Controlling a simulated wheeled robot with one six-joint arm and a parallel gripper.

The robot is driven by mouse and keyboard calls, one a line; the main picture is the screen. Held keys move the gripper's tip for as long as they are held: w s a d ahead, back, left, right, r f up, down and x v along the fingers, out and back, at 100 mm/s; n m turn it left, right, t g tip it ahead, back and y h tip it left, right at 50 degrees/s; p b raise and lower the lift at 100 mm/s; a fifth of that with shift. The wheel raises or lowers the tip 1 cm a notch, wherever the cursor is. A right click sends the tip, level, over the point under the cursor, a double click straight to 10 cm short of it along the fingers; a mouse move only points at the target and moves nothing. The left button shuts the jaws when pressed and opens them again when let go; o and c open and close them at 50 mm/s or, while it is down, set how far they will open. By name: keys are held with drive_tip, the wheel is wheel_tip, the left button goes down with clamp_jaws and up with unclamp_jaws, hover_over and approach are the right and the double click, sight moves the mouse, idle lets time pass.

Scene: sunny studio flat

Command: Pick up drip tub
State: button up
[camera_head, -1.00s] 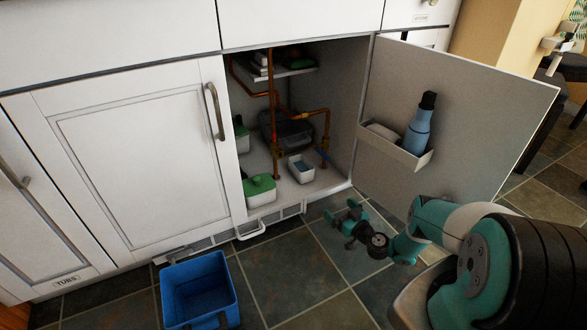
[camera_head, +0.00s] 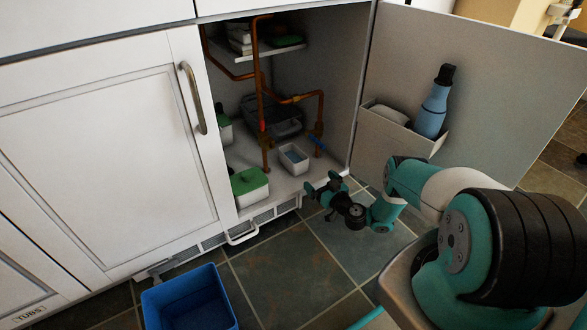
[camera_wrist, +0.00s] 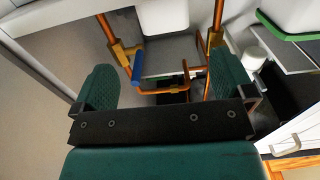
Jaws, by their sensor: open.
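The drip tub is most likely the small white open tub (camera_head: 293,159) on the cabinet floor, with something pale blue inside. It stands between the two copper pipe legs. In the wrist view a white tub (camera_wrist: 163,16) shows at the top middle, cut off by the frame edge. My gripper (camera_head: 322,186) is open and empty at the cabinet's front edge, to the right of the tub and nearer the camera, apart from it. In the wrist view the jaws (camera_wrist: 160,82) are spread wide with nothing between them.
Copper pipes (camera_head: 266,115) with a blue valve handle (camera_head: 318,143) rise beside the tub. A green-lidded tub (camera_head: 250,187) stands front left. A grey basin (camera_head: 275,117) is behind. The open door (camera_head: 480,80) holds a rack with a blue bottle (camera_head: 434,103). A blue bin (camera_head: 190,300) stands on the floor.

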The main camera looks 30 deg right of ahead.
sight(302, 163)
drive_tip(key=w+b, duration=0.2)
drive_tip(key=w, duration=0.1)
drive_tip(key=w+b, duration=0.3)
drive_tip(key=shift+w+a+f, duration=0.2)
drive_tip(key=shift+w, duration=0.05)
drive_tip(key=shift+w+r+b, duration=0.15)
drive_tip(key=shift+w+b, duration=0.3)
drive_tip(key=shift+w, duration=0.05)
drive_tip(key=w+b, duration=0.4)
drive_tip(key=w, duration=0.1)
drive_tip(key=shift+a+r+b, duration=0.25)
drive_tip(key=shift+a+b, duration=0.05)
drive_tip(key=shift+a, duration=0.05)
drive_tip(key=shift+r, duration=0.1)
drive_tip(key=shift+c, duration=0.5)
drive_tip(key=c, duration=0.9)
drive_tip(key=shift+r+p, duration=0.3)
drive_tip(key=shift+p, duration=0.1)
drive_tip(key=shift+c, duration=0.2)
